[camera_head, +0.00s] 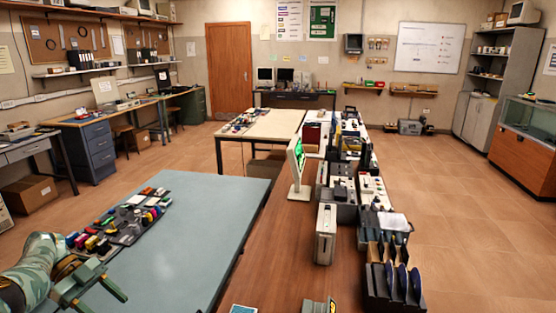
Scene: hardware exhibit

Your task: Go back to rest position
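My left gripper (102,300) comes in at the lower left, at the end of a patterned, pale green arm. Its two green fingers stand apart with nothing seen between them. It is over the near left part of the blue-grey table (205,240), close to the dark tray of small coloured parts; I cannot tell its height above the top. My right gripper is not in view.
A dark tray (128,227) of coloured parts lies on the table's left side. The brown table (275,265) adjoining at right carries a white-green screen (297,165), a pale upright box (325,234) and a dark rack (392,290). The blue-grey table's right part and the floor (475,215) are clear.

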